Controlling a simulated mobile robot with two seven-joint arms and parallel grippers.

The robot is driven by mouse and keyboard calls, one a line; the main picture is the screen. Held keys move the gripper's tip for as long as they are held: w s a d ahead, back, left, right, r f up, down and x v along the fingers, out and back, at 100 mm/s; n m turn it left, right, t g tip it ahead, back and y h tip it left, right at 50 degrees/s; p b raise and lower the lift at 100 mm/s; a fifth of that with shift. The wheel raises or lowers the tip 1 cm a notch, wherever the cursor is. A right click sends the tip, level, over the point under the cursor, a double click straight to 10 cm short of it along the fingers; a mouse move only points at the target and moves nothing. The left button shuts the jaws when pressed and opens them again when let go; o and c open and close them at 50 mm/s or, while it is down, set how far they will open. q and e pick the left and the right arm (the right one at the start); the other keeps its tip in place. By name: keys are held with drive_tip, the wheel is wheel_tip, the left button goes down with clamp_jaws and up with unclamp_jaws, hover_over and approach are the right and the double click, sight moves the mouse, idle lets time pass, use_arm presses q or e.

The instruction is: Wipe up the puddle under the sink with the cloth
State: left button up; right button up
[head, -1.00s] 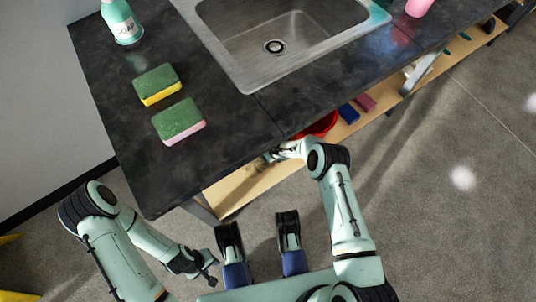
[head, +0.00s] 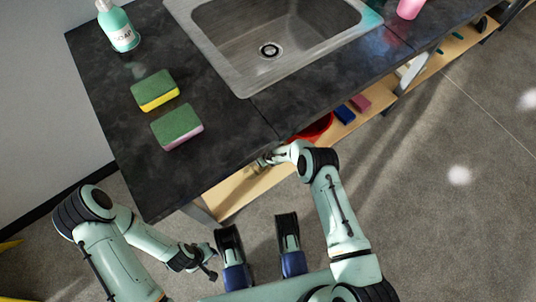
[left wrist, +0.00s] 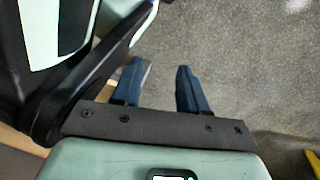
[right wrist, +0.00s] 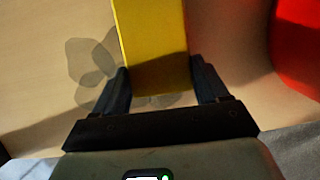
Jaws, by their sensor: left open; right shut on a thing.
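The cloth (right wrist: 152,45) is a flat yellow piece between the fingers of my right gripper (right wrist: 158,75), which is shut on it. It lies over the pale wooden shelf under the sink. The puddle (right wrist: 92,62) is a clear greyish patch of rounded lobes on that shelf, left of the cloth, with some showing below its near edge; the cloth hides part of it. In the head view my right gripper reaches under the counter edge, and cloth and puddle are hidden. The sink (head: 245,70) is set in the dark counter above. My left gripper (left wrist: 160,85) is open and empty over the floor.
A red container (right wrist: 298,45) stands on the shelf (head: 232,192), right of the cloth. A blue block (head: 344,114) and a pink block (head: 360,103) lie further along. The counter (head: 225,130) overhangs the shelf. The floor at right is clear.

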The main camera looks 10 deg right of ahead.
drive_tip(key=shift+s+a+p, duration=0.35)
drive_tip(key=shift+a+p, duration=0.15)
drive_tip(key=shift+a, duration=0.25)
drive_tip(key=shift+s+a+p, duration=0.35)
drive_tip(key=shift+a+p, duration=0.1)
drive_tip(key=shift+a, duration=0.3)
drive_tip(key=shift+s+a+p, duration=0.3)
drive_tip(key=shift+a+p, duration=0.1)
drive_tip(key=shift+a, duration=0.4)
drive_tip(key=shift+s+a+p, duration=0.3)
drive_tip(key=shift+a+p, duration=0.1)
drive_tip(key=shift+a, duration=0.35)
drive_tip(key=shift+s+a+p, duration=0.2)
drive_tip(key=shift+s+a, duration=0.05)
drive_tip(key=shift+a, duration=0.45)
drive_tip(key=shift+s+a+p, duration=0.2)
drive_tip(key=shift+s+a, duration=0.05)
drive_tip(key=shift+a, duration=0.4)
use_arm(q)
drive_tip(key=w+d+r+t, duration=0.1)
drive_tip(key=w+r+t, duration=0.2)
drive_tip(key=w+r, duration=0.4)
drive_tip(key=shift+w+d+r+m, duration=0.2)
drive_tip(key=shift+w+r+m, duration=0.15)
drive_tip(key=shift+w, duration=0.65)
use_arm(e)
drive_tip(key=shift+s+a, duration=0.25)
drive_tip(key=shift+a, duration=0.3)
drive_tip(key=shift+s+a, duration=0.2)
drive_tip(key=shift+a, duration=0.35)
